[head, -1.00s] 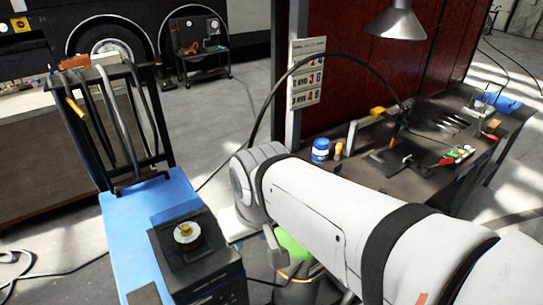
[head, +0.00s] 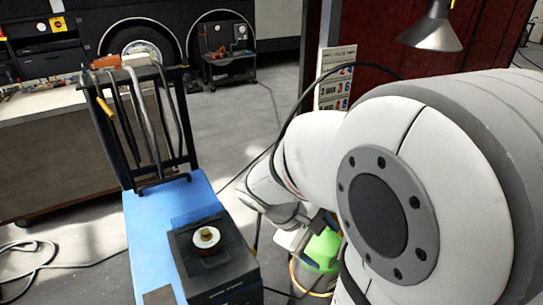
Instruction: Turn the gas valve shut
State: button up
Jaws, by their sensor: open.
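A green rounded top (head: 322,250), which looks like the shoulder of a gas cylinder, shows low in the middle of the head view. My arm covers its right side. I cannot make out a gas valve on it; that part is hidden or too small to tell. My gripper (head: 292,216) is only partly visible at the end of my arm, just above and left of the green top in the picture. It is open, and I see nothing held in it. I cannot tell whether it touches the cylinder.
A blue cart (head: 165,235) carries a black box (head: 225,270) with a round white piece and brass knob (head: 207,236) on top. Cables hang on its rack. A dark cable arcs behind my arm.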

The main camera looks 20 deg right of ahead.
jog(key=w+d+f+n+h, duration=0.3)
jog(key=w+d+n+h, duration=0.3)
jog(key=d+n+h, duration=0.2)
jog(key=w+d+f+n+t+h, duration=0.1)
jog(key=w+f+n+t+h, duration=0.1)
jog(key=w+f+n+t, duration=0.45)
jog(key=shift+n+t, duration=0.45)
jog(key=shift+n, duration=0.5)
jog(key=w+d, duration=0.1)
jog(key=d, duration=0.1)
jog(key=w+d+r+p, duration=0.1)
jog(key=d, duration=0.2)
jog(key=w+d+p, duration=0.1)
jog(key=d, duration=0.1)
jog(key=shift+w+d+r, duration=0.2)
jog(key=shift+w, duration=0.1)
